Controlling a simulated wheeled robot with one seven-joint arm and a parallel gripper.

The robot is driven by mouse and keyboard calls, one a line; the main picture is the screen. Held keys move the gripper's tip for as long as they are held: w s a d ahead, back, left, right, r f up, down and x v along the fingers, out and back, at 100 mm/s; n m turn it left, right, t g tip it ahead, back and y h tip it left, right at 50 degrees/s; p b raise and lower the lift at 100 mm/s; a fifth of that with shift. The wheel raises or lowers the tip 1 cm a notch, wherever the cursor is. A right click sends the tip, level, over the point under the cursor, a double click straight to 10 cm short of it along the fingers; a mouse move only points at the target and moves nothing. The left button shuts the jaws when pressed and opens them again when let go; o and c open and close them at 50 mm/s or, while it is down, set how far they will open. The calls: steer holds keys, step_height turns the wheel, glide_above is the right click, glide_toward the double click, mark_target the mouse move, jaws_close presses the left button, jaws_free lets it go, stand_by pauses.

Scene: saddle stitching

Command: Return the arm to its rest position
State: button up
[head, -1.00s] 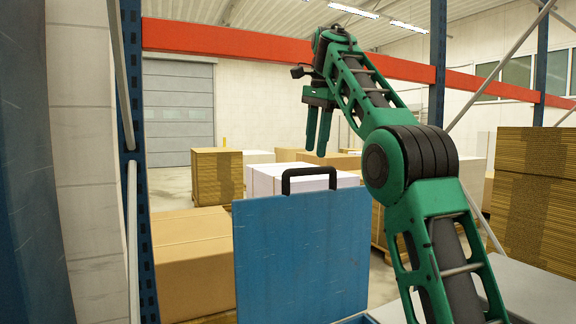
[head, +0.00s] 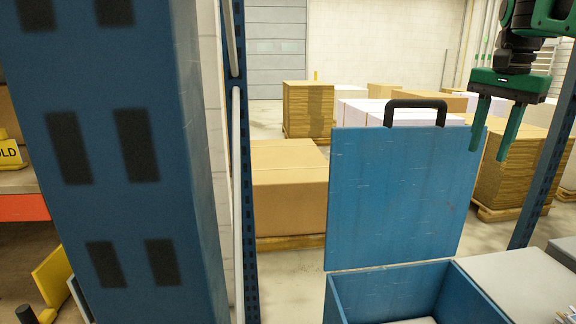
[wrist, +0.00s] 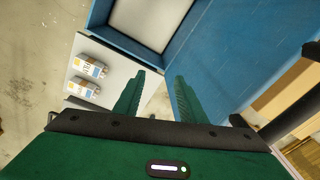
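My gripper (head: 495,124) is green, with two fingers pointing down, at the upper right of the head view. The fingers are apart and nothing shows between them. In the wrist view the fingers (wrist: 157,95) also stand apart and empty. The gripper is in the air at the right of the raised blue lid. Most of my arm is outside the head view; only its last part shows at the top right corner.
A blue box (head: 338,300) with its lid (head: 395,195) standing open and a black handle (head: 415,107) is in front. A blue rack post (head: 110,160) fills the left. A grey surface (head: 515,280) lies right of the box. Cartons (head: 288,195) stand behind.

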steer(key=s+a+f+n+g, duration=0.1)
steer(key=s+f+n, duration=0.4)
steer(key=s+f, duration=2.2)
steer(key=shift+s+a+n+y, duration=0.3)
steer(key=shift+s+a+n, duration=0.1)
steer(key=shift+s, duration=0.45)
steer(key=shift+w+f, duration=0.3)
steer(key=shift+w, duration=0.35)
